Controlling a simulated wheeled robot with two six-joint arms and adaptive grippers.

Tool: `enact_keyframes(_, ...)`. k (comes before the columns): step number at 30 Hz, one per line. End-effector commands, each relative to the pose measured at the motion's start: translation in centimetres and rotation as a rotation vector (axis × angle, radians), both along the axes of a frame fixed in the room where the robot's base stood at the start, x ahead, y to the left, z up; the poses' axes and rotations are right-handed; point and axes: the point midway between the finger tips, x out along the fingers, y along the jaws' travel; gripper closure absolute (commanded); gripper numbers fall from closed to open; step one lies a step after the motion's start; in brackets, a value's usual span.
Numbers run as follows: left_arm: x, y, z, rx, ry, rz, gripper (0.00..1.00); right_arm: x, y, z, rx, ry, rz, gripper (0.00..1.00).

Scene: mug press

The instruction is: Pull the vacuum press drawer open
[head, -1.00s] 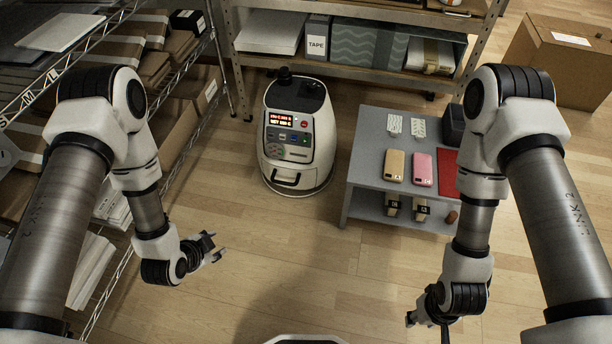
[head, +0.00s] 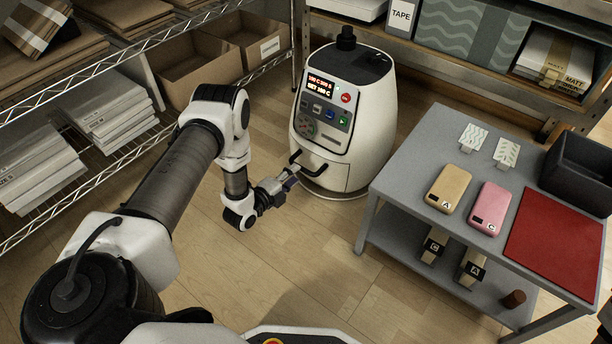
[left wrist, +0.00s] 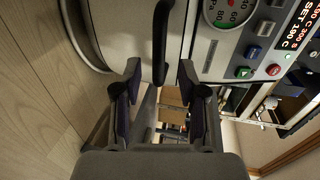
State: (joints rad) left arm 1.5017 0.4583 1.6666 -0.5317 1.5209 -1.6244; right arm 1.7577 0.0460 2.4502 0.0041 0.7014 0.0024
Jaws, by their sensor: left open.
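The vacuum press (head: 372,115) is a rounded white machine with a lit display and buttons. Its drawer (head: 329,174) is low on the front and looks shut, with a black bar handle (head: 296,160). My left gripper (head: 290,180) is open at the handle. In the left wrist view the handle (left wrist: 160,40) runs lengthwise, its near end between the two open fingertips (left wrist: 160,75); I see a gap on each side and cannot tell of any contact. The handle is partly hidden by my gripper in the head view. My right gripper is out of view.
A grey table (head: 405,165) right of the press carries a tan phone case (head: 449,188), a pink phone case (head: 490,207), a red mat (head: 556,245) and a dark bin (head: 580,172). Wire shelving (head: 150,135) stands left. The floor before the press is clear.

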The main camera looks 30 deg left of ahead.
Motion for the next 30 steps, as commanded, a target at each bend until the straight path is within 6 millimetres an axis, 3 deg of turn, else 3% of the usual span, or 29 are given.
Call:
enact_keyframes(1,1.1,-0.1,-0.9,0.0,-0.003,-0.002,0.59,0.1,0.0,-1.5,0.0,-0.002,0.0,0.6)
enact_keyframes(7,4.3,-0.4,-1.4,0.0,-0.001,-0.001,0.59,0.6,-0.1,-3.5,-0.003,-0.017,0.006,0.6)
enact_keyframes(16,5.0,-0.4,-1.1,-0.001,0.002,0.001,0.59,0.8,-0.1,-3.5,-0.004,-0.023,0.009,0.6)
enact_keyframes(17,5.0,-0.4,-1.1,-0.001,0.002,0.001,0.66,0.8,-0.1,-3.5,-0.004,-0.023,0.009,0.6)
enact_keyframes(20,5.0,-0.4,-1.1,-0.001,0.002,0.001,1.0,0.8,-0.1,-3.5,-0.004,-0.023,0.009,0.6)
enact_keyframes(30,4.7,-0.4,-1.0,-0.001,0.003,0.001,1.0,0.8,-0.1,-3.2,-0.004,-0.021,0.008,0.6)
